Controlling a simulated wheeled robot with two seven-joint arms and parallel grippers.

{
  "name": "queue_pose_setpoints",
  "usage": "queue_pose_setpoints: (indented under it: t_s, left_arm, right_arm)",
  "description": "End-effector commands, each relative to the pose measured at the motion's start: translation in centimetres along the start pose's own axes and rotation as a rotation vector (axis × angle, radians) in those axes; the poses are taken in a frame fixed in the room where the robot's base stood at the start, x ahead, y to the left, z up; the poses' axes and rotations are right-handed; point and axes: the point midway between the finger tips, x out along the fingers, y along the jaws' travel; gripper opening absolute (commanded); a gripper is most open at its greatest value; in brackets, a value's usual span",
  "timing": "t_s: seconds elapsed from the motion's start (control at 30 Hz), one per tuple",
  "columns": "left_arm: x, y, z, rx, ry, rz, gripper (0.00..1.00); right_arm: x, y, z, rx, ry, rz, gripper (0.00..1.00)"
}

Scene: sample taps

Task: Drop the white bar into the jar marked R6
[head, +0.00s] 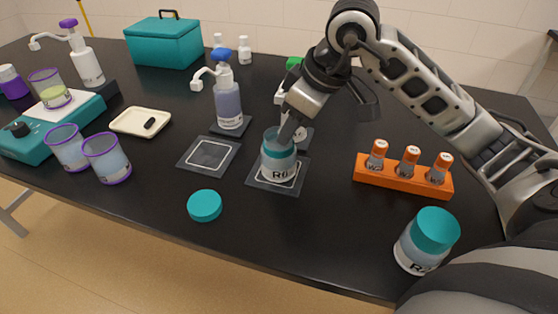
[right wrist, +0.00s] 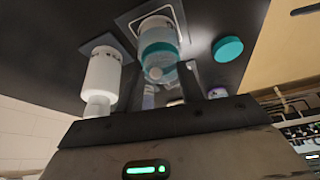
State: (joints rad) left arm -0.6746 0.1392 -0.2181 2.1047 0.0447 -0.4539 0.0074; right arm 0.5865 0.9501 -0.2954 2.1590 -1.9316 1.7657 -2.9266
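A clear jar (head: 279,162) with a teal collar and an open top stands on a square mat in the head view. Its label starts with R; the second character is hard to read. My right gripper (head: 290,130) points down at the jar's mouth, its tips overlapping it. In the right wrist view, the jar (right wrist: 158,40) lies ahead of the gripper, with a dark finger to its right and a gap beside it, so the gripper looks open. A small pale round spot shows at the jar; I cannot tell if it is the white bar. My left gripper is out of view.
A teal lid (head: 204,206) lies in front of the jar. A second lidded jar (head: 427,240) stands front right. An orange rack (head: 400,180) holds vials. A cream tray (head: 124,123) holds a black bar (head: 150,123). A pump bottle (head: 228,105) stands behind; an empty mat (head: 195,158) lies left.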

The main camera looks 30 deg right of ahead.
Motion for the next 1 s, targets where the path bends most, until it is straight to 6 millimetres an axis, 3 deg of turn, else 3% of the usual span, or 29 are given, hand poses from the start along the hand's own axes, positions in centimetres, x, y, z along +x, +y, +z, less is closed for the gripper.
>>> queue_pose_setpoints:
  t_s: [0.27,0.43,1.0]
  left_arm:
    - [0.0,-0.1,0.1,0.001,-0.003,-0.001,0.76]
    - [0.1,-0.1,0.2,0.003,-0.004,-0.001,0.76]
    - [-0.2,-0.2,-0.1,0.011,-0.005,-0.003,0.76]
  right_arm:
    - [-0.1,0.0,0.0,0.000,0.000,0.001,0.38]
    - [-1.6,0.1,-0.1,0.000,0.004,0.005,0.38]
    - [-14.1,0.0,-0.1,0.000,0.004,0.002,0.38]
